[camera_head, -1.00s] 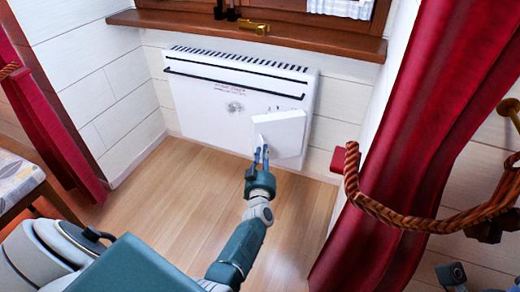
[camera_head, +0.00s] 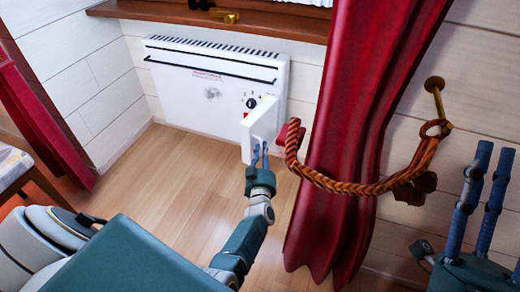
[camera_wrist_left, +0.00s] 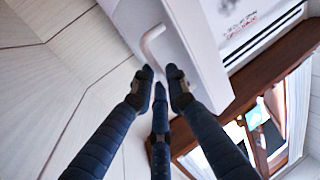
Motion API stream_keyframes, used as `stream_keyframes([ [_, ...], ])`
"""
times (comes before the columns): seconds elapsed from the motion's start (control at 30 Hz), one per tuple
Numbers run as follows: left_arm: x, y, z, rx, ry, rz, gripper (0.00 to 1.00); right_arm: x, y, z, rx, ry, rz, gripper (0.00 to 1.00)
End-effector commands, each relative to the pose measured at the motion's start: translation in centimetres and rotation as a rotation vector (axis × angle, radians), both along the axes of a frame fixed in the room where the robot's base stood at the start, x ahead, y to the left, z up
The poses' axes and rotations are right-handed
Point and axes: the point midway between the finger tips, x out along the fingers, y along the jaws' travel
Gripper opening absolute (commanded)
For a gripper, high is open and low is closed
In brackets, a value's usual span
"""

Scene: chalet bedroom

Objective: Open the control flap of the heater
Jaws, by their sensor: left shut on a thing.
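The white heater (camera_head: 190,90) hangs on the wall under the window sill. Its white control flap (camera_head: 256,124) stands swung out from the front, with a dark knob (camera_head: 251,103) and a small red part showing behind it. My left gripper (camera_head: 259,152) is at the flap's outer face, shut on its handle. In the left wrist view the thin white bent handle (camera_wrist_left: 152,42) runs down to my left fingertips (camera_wrist_left: 160,78); the exact contact is partly hidden by the fingers. My right gripper (camera_head: 490,155) is open and empty at the right edge, away from the heater.
A red curtain (camera_head: 360,130) hangs close to the right of the heater, with a braided rope tieback (camera_head: 350,186) across it near my left gripper. A chair or bed corner (camera_head: 14,165) is at the left. The wooden floor (camera_head: 165,180) before the heater is clear.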

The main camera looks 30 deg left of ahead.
Motion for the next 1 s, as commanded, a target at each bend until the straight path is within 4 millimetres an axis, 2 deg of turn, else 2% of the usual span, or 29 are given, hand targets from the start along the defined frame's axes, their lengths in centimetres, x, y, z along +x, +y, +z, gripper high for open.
stream_keyframes([
  [0.03, 0.90, -0.33, 0.87, 0.008, -0.007, -0.014, 0.00, 0.11, 0.01, -0.11, -0.002, 0.006, -0.001, 0.40],
  [0.6, 0.88, 0.00, 1.00, 0.011, -0.009, -0.010, 0.00, 0.36, 0.04, -0.32, -0.006, 0.019, -0.002, 0.40],
  [0.63, 0.87, -0.01, 0.99, 0.011, -0.009, -0.010, 0.19, 0.35, 0.04, -0.31, -0.006, 0.019, -0.002, 0.40],
  [0.7, 0.80, 0.02, 0.93, 0.009, -0.009, -0.009, 0.33, 0.34, 0.04, -0.29, -0.006, 0.019, -0.002, 0.40],
  [1.0, 0.47, 0.06, 0.61, 0.006, -0.006, -0.004, 0.33, 0.32, 0.09, -0.34, -0.006, 0.020, 0.000, 0.40],
])
